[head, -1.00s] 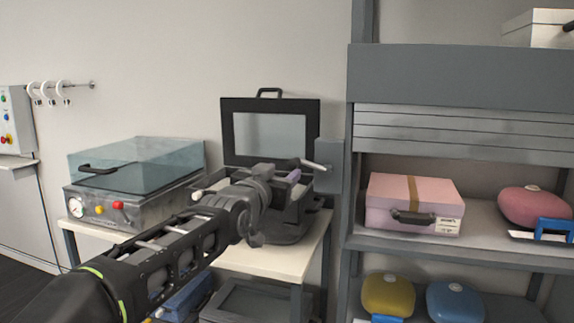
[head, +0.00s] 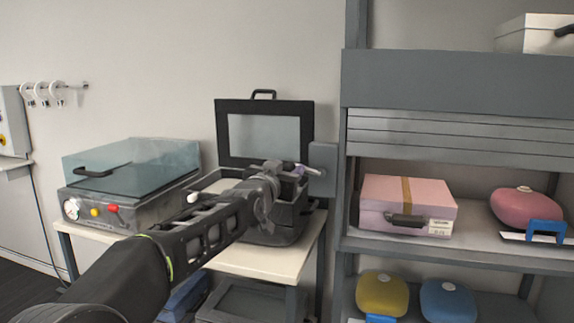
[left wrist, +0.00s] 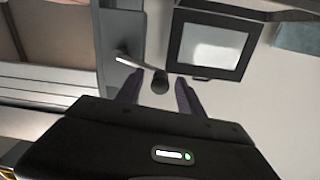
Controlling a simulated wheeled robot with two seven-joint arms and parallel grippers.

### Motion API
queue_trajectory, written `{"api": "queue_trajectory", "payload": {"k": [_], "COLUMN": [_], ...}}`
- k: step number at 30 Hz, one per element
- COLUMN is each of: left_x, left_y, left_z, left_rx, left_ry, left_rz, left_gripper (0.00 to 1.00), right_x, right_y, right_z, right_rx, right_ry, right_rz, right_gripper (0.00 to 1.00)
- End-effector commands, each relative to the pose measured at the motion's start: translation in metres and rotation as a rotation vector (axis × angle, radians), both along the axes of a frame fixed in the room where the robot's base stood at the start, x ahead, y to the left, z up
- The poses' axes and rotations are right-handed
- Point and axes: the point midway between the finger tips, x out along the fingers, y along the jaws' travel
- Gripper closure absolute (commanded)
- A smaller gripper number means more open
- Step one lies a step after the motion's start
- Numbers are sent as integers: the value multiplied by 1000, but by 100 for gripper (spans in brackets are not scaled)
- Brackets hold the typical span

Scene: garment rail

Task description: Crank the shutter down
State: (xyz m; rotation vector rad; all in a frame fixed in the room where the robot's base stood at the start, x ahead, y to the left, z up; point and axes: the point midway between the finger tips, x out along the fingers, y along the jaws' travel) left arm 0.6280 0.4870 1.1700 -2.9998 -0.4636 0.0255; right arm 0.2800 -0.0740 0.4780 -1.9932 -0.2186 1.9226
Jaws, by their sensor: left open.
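The grey slatted shutter (head: 455,132) is partly lowered below the grey housing (head: 455,85) of the rack; the shelf opening under it is open. The crank box (head: 323,168) is on the rack's left post, with a light crank arm (head: 308,169) reaching left. In the left wrist view, the crank arm (left wrist: 127,61) leads to a dark round knob (left wrist: 160,82). My left gripper (head: 294,171) is open at the crank; its fingers (left wrist: 160,94) stand either side of the knob in the wrist view. I cannot tell whether they touch it. My right gripper is not in view.
A pink case (head: 408,204) and a pink pouch (head: 526,207) sit on the shelf under the shutter. An open black-lidded case (head: 264,105) stands on the table behind my left arm. A glass-lidded machine (head: 125,185) is further left.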

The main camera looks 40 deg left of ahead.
Motion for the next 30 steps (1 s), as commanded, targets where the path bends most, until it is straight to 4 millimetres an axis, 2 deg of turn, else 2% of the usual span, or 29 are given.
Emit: {"api": "queue_trajectory", "payload": {"k": [9,25,30], "left_x": [3,3,3], "left_y": [1,1,1], "left_z": [-1,-1,-1], "left_rx": [0,0,0], "left_ry": [0,0,0], "left_rz": [1,0,1], "left_gripper": [55,99,100], "right_x": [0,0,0], "right_y": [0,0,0], "right_z": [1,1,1], "right_rx": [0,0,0], "right_ry": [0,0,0], "right_rz": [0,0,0], "right_gripper": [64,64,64]}}
